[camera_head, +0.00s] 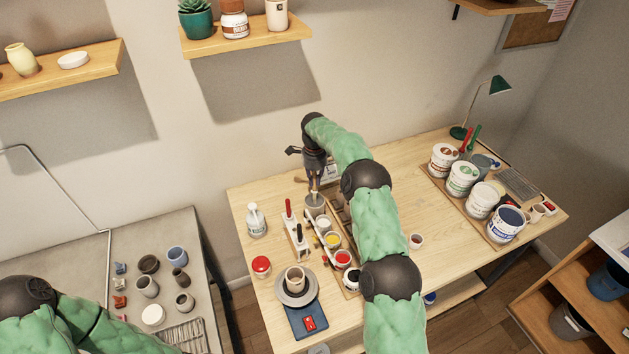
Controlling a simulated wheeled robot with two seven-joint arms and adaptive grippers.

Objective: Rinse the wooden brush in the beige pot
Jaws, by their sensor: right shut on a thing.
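My right arm reaches from the bottom over the wooden table, and its dark gripper (315,182) points down near the back edge of the table. It is shut on the wooden brush (315,191), of which only a small light-coloured part shows. The brush is upright, right over or in the mouth of a small grey-beige pot (315,207); I cannot tell how deep its tip is. A beige cup (295,276) stands on a grey turntable (296,294) nearer the front. My left arm shows at the lower left, but its gripper is out of the picture.
Paint cups (332,239), a rack with red- and black-handled tools (297,236), a spray bottle (256,221) and a red-lidded jar (261,266) stand close by. Large paint tubs (463,177) stand on the right. The table between them and my arm is mostly clear.

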